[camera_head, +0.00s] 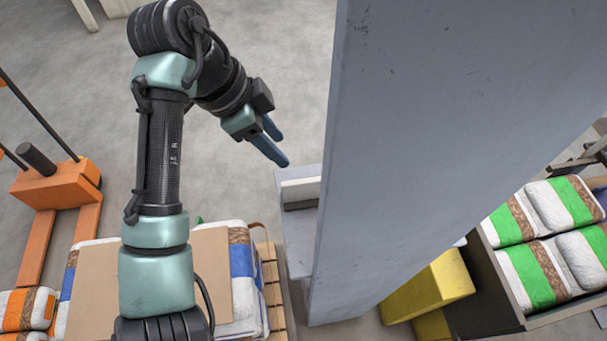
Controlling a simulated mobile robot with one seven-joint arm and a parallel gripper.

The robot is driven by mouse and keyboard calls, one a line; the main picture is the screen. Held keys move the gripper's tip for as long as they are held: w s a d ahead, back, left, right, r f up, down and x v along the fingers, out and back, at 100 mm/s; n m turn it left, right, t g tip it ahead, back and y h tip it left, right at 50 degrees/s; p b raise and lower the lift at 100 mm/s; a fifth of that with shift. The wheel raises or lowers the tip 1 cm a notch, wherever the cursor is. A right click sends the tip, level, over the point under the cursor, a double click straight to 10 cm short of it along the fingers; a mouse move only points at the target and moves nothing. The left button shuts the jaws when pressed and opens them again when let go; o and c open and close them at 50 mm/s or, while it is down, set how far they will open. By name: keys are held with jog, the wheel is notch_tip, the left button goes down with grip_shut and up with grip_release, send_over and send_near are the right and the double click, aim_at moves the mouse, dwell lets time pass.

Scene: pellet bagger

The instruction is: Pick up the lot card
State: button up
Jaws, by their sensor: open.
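My gripper (278,148) hangs in the upper middle of the head view, at the end of my dark and pale green arm. Its two blue fingers are apart, with nothing between them. They point down and right, toward a grey ledge beside a tall grey panel. I cannot make out a lot card in this view. The panel may hide part of the place behind it.
The tall grey panel (430,130) fills the middle right, close to my gripper. A grey ledge (297,215) stands at its left. Bags lie on a pallet (270,285) below; a yellow box (428,290) and green-striped bags (530,270) stand right. An orange pallet jack (55,185) is left.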

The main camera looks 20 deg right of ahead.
send_near(313, 196)
jog(key=shift+w+d+f+g, duration=0.2)
jog(key=shift+w+f, duration=0.25)
jog(key=shift+f, duration=0.05)
jog(key=shift+w+d+f+g, duration=0.15)
jog(key=shift+w+f+g, duration=0.05)
jog(key=shift+w+f, duration=0.3)
jog(key=shift+s+p+x, duration=0.2)
jog(key=shift+p+x, duration=0.2)
jog(key=shift+x, duration=1)
jog(key=shift+s+p+x, duration=0.2)
jog(key=shift+p+x, duration=0.2)
jog(key=shift+x, duration=1)
jog(key=shift+a, duration=0.1)
grip_shut()
